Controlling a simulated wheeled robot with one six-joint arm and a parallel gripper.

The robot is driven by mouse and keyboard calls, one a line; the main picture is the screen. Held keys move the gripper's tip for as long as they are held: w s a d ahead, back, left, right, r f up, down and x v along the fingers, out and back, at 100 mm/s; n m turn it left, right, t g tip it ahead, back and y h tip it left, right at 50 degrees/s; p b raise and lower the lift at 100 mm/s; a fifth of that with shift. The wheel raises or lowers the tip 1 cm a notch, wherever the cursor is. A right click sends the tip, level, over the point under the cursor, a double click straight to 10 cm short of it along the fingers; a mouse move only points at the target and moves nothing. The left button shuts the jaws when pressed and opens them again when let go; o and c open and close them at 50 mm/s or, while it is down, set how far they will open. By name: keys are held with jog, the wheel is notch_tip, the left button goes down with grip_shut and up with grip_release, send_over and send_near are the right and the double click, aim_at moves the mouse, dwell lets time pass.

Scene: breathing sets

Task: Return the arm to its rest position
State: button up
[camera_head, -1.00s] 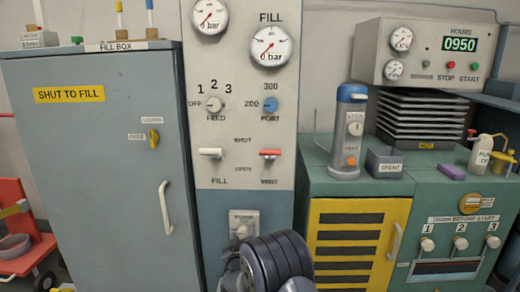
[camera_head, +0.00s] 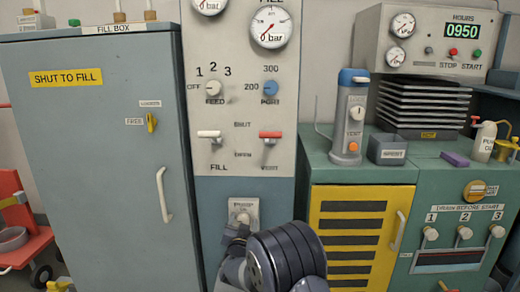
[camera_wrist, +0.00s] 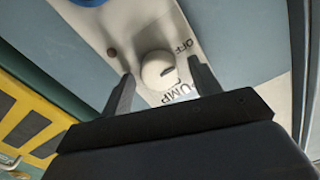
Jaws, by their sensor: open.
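My arm rises from the bottom of the head view, dark wrist housing in front. My gripper (camera_head: 238,232) is at the lower part of the grey panel, by the pump switch plate (camera_head: 244,207). In the wrist view my gripper (camera_wrist: 163,82) is open. Its two dark fingers are spread on either side of the round white pump knob (camera_wrist: 158,70). Letters reading "OFF" and part of "PUMP" show around the knob. The fingers appear apart from the knob; how far the knob reaches between them I cannot tell.
A tall grey fill box cabinet (camera_head: 95,170) stands at left with a white handle (camera_head: 164,195). At right, a green bench (camera_head: 345,174) with a yellow louvred door (camera_head: 338,203) bears a grey cylinder device (camera_head: 350,115) and a small bin (camera_head: 387,147). A red cart (camera_head: 30,245) is at far left.

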jog(key=m+b, duration=0.1)
jog(key=m, duration=0.2)
jog(key=shift+f+b, duration=0.1)
jog(key=shift+b, duration=0.2)
jog(key=shift+s, duration=0.5)
jog(key=shift+d, duration=0.15)
